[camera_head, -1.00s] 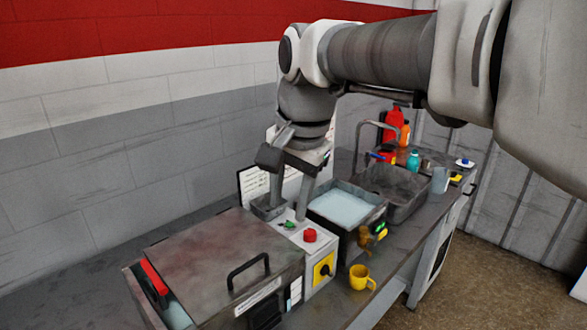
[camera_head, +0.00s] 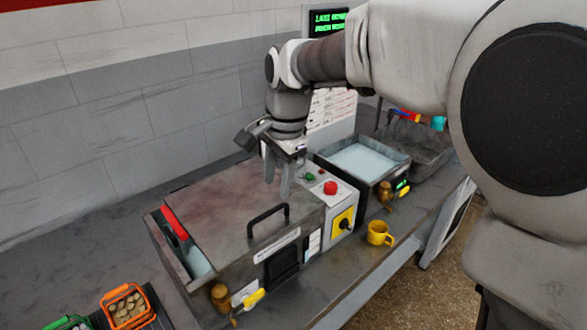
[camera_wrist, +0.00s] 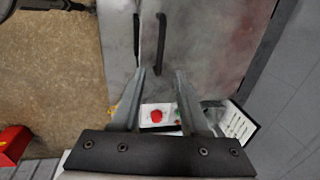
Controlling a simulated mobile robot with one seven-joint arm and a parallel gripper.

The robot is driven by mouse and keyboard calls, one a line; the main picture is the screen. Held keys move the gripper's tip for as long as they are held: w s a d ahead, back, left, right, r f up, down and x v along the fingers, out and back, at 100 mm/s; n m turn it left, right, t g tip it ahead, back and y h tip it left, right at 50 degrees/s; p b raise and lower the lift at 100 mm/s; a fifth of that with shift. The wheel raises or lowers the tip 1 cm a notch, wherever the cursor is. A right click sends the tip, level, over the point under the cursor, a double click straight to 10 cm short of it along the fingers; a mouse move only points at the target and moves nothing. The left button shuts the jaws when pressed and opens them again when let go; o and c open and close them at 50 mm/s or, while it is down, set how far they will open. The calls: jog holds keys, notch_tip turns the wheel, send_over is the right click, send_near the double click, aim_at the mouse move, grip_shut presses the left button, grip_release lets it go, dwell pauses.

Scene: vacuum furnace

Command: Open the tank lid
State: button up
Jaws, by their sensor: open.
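The tank lid (camera_head: 215,205) is a flat, stained grey-brown plate lying over most of the large metal tank (camera_head: 232,279). A gap at its left end shows pale liquid. Its black bar handle (camera_head: 267,220) stands near the front right edge of the lid. The lid (camera_wrist: 208,45) and the handle (camera_wrist: 161,45) also show in the wrist view, beyond the fingertips. My gripper (camera_head: 277,186) is open and empty, pointing down above the right part of the lid, behind the handle. In the wrist view my gripper (camera_wrist: 160,78) has its fingers apart, with the handle ahead between them.
A control box (camera_head: 338,200) with a red button adjoins the tank's right side. A second open tank (camera_head: 366,158) of liquid stands beyond it. A yellow mug (camera_head: 379,233) is near the bench's front edge. An orange basket (camera_head: 127,306) sits at the lower left.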

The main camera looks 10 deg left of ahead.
aim_at(274, 209)
jog(key=f, duration=0.4)
jog(key=w+a+f, duration=0.1)
jog(key=f, duration=0.1)
jog(key=shift+f, duration=0.35)
grip_shut()
dwell(1.1)
